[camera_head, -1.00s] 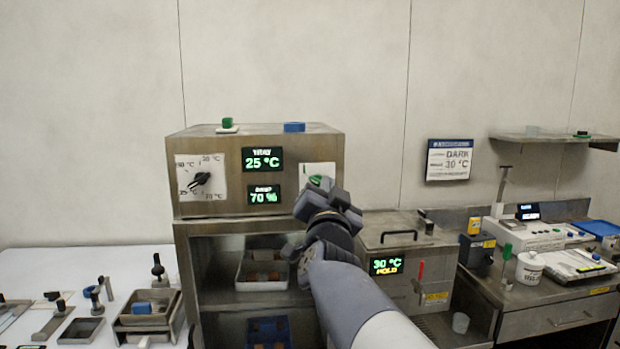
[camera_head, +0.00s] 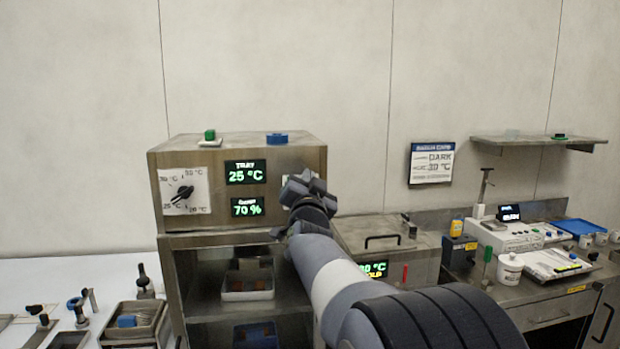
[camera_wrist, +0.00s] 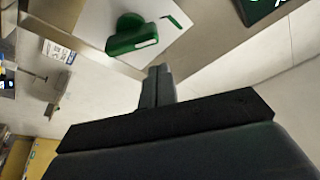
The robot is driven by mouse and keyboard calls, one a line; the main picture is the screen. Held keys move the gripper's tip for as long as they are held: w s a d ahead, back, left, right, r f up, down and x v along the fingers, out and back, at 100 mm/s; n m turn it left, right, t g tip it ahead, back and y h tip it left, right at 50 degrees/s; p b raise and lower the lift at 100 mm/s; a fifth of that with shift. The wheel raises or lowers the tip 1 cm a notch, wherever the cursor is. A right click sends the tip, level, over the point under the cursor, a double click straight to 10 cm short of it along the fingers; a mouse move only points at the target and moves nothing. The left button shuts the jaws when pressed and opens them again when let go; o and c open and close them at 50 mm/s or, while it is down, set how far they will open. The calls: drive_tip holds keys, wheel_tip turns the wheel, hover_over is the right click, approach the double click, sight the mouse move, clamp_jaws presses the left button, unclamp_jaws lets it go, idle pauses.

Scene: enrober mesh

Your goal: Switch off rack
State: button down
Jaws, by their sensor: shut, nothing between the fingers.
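The rack (camera_head: 240,147) is a steel cabinet with lit displays reading 25 °C and 70 %, and a black dial (camera_head: 183,193) on its front. In the wrist view a green switch (camera_wrist: 130,38) with a pale end sits on a white plate (camera_wrist: 95,18) on the rack's front. My gripper (camera_wrist: 160,72) is shut and empty, its fingertips just below the switch in that view; I cannot tell whether they touch it. In the head view my gripper (camera_head: 305,188) covers the switch and most of its plate.
A green item (camera_head: 210,135) and a blue item (camera_head: 277,139) lie on top of the rack. A steel box with a handle (camera_head: 385,237) and its own lit display stands to the right. Trays (camera_head: 247,294) sit on the shelves below. A wall shelf (camera_head: 540,142) is at far right.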

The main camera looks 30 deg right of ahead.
drive_tip(key=shift+w+a+f, duration=0.1)
drive_tip(key=shift+a+f, duration=0.3)
drive_tip(key=shift+f, duration=0.25)
drive_tip(key=shift+a+f, duration=0.4)
drive_tip(key=shift+f, duration=0.2)
drive_tip(key=shift+n, duration=0.3)
drive_tip(key=shift+a+f+n+t+y+b, duration=0.1)
drive_tip(key=shift+n+t+y+b, duration=0.3)
drive_tip(key=shift+n+b, duration=0.6)
